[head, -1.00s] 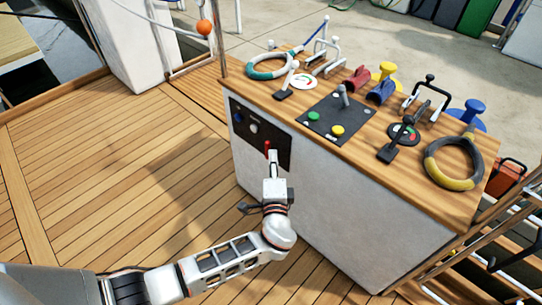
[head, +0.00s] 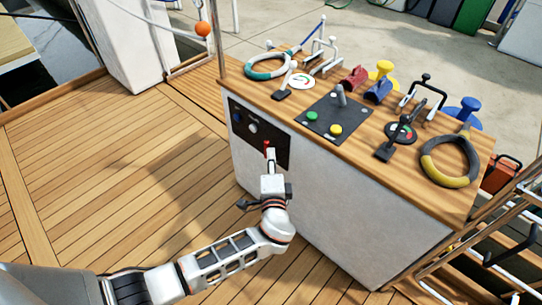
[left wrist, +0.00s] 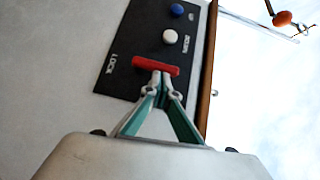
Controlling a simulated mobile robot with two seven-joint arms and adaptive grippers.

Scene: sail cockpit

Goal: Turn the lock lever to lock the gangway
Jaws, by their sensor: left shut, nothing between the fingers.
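The lock lever is a red bar (left wrist: 156,66) on a black panel (left wrist: 118,82) on the console's side. In the left wrist view it lies crosswise, with the word LOCK near its left end. In the head view only a small red part of the lever (head: 267,145) shows above my fingertips. My left gripper (head: 270,154) is shut and empty, its fingertips at the lever's middle; they seem to touch it, but I cannot tell for sure. The fingertips also show in the left wrist view (left wrist: 161,75). My right gripper is not in view.
A blue button (left wrist: 177,10) and a white button (left wrist: 170,36) sit on the panel beyond the lever. The console's wooden top (head: 375,170) carries levers, buttons and rope rings. The plank deck (head: 110,180) to the left is clear.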

